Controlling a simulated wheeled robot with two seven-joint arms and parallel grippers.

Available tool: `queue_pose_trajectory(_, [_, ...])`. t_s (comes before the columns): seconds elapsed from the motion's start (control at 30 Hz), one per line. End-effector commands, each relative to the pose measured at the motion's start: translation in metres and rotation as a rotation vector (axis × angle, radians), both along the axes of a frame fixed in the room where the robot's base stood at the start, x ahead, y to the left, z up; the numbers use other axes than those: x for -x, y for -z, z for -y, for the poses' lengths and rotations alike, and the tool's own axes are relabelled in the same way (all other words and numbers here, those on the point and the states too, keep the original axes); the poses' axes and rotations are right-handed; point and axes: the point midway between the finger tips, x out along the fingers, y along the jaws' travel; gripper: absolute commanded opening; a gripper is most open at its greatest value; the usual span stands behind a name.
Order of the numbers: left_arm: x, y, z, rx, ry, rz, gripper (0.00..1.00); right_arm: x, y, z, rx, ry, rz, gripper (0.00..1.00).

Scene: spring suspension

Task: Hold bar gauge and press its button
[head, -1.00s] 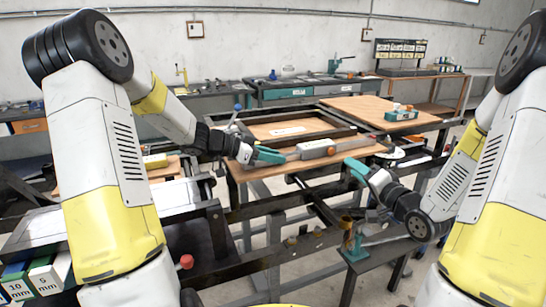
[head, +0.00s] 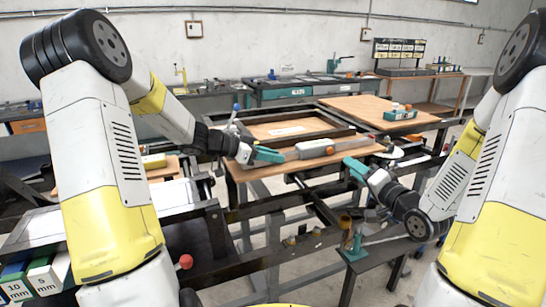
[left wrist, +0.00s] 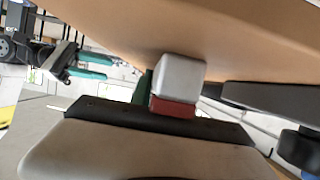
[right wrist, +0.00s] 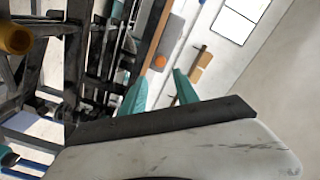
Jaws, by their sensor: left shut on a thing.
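The bar gauge (head: 312,149) is a long grey bar with an orange button (head: 329,150) on its side, over the wooden board. My left gripper (head: 270,155) is shut on the bar gauge at its left end. In the left wrist view a pale block with a red part (left wrist: 178,82) sits at the fingers, most of which are hidden. My right gripper (head: 353,166) is apart from the gauge, to its lower right. In the right wrist view its teal fingers (right wrist: 160,90) are spread and empty, with the gauge (right wrist: 170,42) and orange button (right wrist: 160,62) beyond them.
The dark frame table (head: 270,205) with a wooden board (head: 250,170) lies under the gauge. A small stand with a brass-coloured part (head: 345,222) stands below my right arm. A teal tray (head: 401,114) sits on the wooden top at the back right.

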Motion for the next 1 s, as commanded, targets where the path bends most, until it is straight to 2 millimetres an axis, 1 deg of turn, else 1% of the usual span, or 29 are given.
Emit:
queue_pose_trajectory(0.43, [0.0,0.0,0.0,0.0,-0.001,0.0,0.0,0.0,0.0,0.0,0.0,0.0,0.0,0.36])
queue_pose_trajectory(0.47, [0.0,0.0,0.0,0.0,-0.001,0.0,0.0,0.0,0.0,0.0,0.0,0.0,0.0,0.34])
queue_pose_trajectory(0.5, [0.0,0.0,0.0,0.0,-0.001,0.0,0.0,0.0,0.0,0.0,-0.002,0.0,-0.001,0.27])
queue_pose_trajectory(0.63, [0.0,0.0,0.0,0.0,-0.001,0.0,0.0,0.004,0.001,0.006,-0.06,-0.001,-0.032,0.01])
queue_pose_trajectory(0.8, [0.0,0.0,0.0,0.0,-0.001,0.0,0.0,0.02,0.002,0.02,-0.267,-0.016,-0.141,0.0])
queue_pose_trajectory(1.0, [0.0,0.0,0.0,0.0,-0.001,0.0,0.0,0.036,0.002,0.031,-0.481,-0.039,-0.259,0.0])
